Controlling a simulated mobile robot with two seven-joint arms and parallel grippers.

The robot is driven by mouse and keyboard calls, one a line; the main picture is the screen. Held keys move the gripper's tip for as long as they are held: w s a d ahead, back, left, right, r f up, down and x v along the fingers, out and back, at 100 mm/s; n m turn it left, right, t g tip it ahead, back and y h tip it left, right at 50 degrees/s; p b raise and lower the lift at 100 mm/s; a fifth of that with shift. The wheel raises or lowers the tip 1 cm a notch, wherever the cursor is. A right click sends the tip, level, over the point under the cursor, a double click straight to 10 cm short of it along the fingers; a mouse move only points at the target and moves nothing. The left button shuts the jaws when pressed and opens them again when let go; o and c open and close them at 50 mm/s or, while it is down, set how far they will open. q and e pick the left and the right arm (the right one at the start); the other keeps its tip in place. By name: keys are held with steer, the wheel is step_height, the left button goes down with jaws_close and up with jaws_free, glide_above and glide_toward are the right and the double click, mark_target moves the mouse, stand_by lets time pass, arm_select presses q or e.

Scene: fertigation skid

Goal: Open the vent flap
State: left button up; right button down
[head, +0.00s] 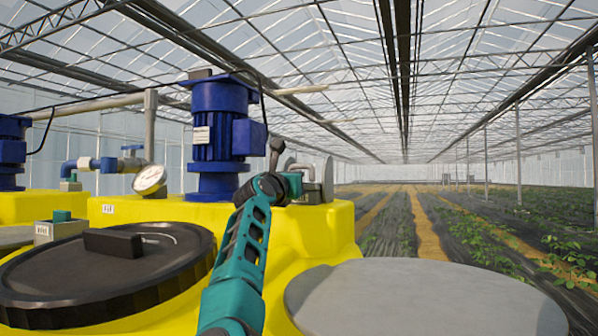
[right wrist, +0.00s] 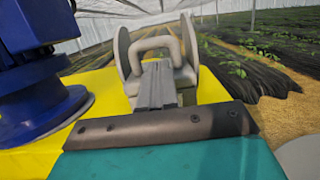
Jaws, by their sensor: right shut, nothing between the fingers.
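The vent flap, a grey round plate (head: 327,180) with a light grey U-shaped handle (head: 299,167), stands upright at the far right corner of the yellow tank top. In the right wrist view, the handle (right wrist: 158,43) bridges between grey round pieces (right wrist: 188,42). My right gripper (right wrist: 158,84) is shut and empty, its fingers pointing at the handle just below and in front of it. Whether they touch it I cannot tell. In the head view my teal right arm reaches up from the bottom and partly hides the flap's base. My left gripper is not in view.
A blue motor (head: 218,140) stands close left of my right arm. A pressure gauge (head: 149,179), a black lid (head: 105,270) and the yellow tank (head: 285,240) lie to the left. A grey round top (head: 420,300) is at front right. Crop rows stretch beyond.

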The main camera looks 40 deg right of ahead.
mark_target(303, 169)
steer(key=shift+p+x, duration=0.4)
steer(key=shift+x, duration=1.3)
steer(key=shift+r, duration=0.1)
steer(key=shift+d+r, duration=0.1)
steer(key=shift+r, duration=0.2)
